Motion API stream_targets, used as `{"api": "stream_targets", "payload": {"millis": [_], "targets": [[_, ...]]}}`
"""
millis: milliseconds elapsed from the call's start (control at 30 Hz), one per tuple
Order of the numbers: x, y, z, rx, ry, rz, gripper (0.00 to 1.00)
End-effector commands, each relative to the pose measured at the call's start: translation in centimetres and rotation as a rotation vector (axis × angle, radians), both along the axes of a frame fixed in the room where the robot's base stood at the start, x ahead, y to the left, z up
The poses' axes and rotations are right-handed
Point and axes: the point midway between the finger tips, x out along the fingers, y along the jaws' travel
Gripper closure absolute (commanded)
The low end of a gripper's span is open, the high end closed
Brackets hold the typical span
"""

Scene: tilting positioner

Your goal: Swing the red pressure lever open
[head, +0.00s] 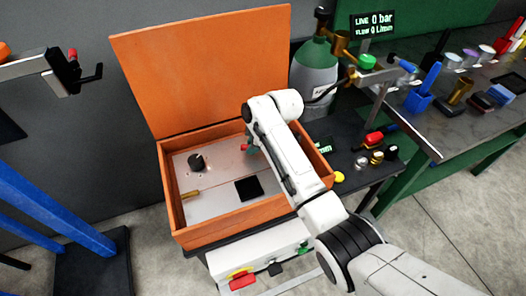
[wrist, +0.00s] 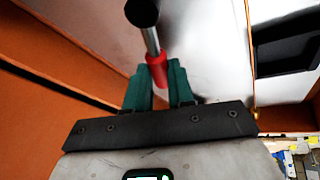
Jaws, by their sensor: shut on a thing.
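The red pressure lever (wrist: 157,66) shows in the wrist view as a red grip on a silver rod, with a round black part at the rod's far end. My gripper (wrist: 160,80) has its two green fingers shut on the red grip, one on each side. In the head view my gripper (head: 249,147) reaches into the orange box, near its back wall. My arm hides most of the gripper and lever there.
The orange box (head: 205,241) has its lid (head: 205,65) raised. Inside are a black knob (head: 196,161), a brass piece (head: 190,194) and a black square (head: 248,189) on a metal panel. A gas cylinder (head: 314,68) stands behind the box, and a cluttered bench (head: 425,140) is at right.

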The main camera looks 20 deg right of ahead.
Motion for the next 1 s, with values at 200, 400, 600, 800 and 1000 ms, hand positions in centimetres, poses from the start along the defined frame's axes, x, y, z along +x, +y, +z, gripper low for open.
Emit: {"api": "stream_targets", "payload": {"millis": [200,400,600,800,1000], "targets": [[1.2,-0.3,0.1,-0.001,-0.002,-0.204,1.0],[2.2,-1.0,0.1,-0.001,-0.004,-0.392,1.0],[2.9,-1.7,0.0,0.0,-0.003,-0.558,1.0],[3.4,-2.4,0.0,-0.001,-0.002,-0.685,1.0],[3.6,-2.8,0.1,-0.001,-0.002,-0.762,1.0]]}}
